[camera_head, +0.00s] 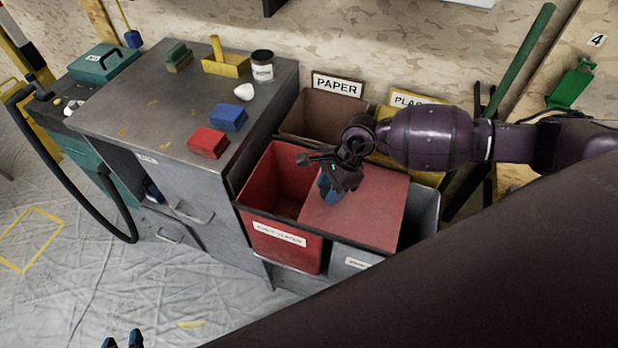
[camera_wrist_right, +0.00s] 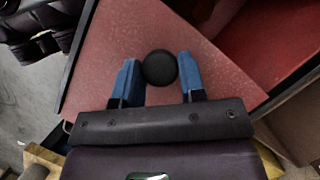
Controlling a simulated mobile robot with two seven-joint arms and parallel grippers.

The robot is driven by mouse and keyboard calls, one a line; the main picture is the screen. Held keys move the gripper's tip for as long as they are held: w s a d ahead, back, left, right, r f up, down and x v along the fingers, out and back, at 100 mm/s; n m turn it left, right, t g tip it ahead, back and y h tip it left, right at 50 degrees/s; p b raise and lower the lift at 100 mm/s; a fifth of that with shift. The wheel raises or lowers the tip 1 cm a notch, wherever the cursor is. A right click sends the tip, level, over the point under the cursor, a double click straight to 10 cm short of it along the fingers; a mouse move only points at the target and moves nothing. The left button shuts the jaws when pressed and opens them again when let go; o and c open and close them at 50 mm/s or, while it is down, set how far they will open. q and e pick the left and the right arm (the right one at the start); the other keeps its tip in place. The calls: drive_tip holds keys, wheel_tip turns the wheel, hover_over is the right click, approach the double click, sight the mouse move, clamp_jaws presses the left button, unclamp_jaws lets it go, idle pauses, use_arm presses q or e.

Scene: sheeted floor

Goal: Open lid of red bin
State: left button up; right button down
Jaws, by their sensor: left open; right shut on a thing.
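The red bin (camera_head: 262,165) stands right of the grey cabinet, its inside exposed. Its flat red lid (camera_head: 372,215) lies to the right, over the neighbouring grey bin. In the right wrist view the lid (camera_wrist_right: 110,45) fills the middle, and the red bin's inside (camera_wrist_right: 280,35) shows at upper right. My right gripper (camera_head: 328,186) is over the lid's left part. Its blue fingers are shut on a round black knob (camera_wrist_right: 160,67) on the lid. My left gripper (camera_head: 122,341) is open and empty at the bottom edge, low over the floor, only its blue fingertips showing.
A brown paper bin (camera_head: 318,115) and a yellow plastic bin stand behind. The grey cabinet (camera_head: 165,100) at left carries a red block (camera_head: 208,143), a blue block (camera_head: 229,117) and a jar (camera_head: 262,66). The sheeted floor (camera_head: 90,270) at left is mostly clear.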

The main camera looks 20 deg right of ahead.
drive_tip(key=shift+s+d, duration=0.45)
use_arm(q)
drive_tip(key=shift+r, duration=0.1)
drive_tip(key=shift+s, duration=0.1)
drive_tip(key=shift+s+f, duration=0.2)
use_arm(e)
drive_tip(key=c, duration=0.7)
unclamp_jaws()
drive_tip(key=shift+r, duration=0.1)
use_arm(q)
drive_tip(key=shift+w, duration=0.2)
use_arm(e)
drive_tip(key=v, duration=1)
drive_tip(key=shift+d+r, duration=0.2)
drive_tip(key=shift+r, duration=0.05)
use_arm(q)
drive_tip(key=shift+s+f, duration=0.1)
drive_tip(key=shift+s, duration=0.1)
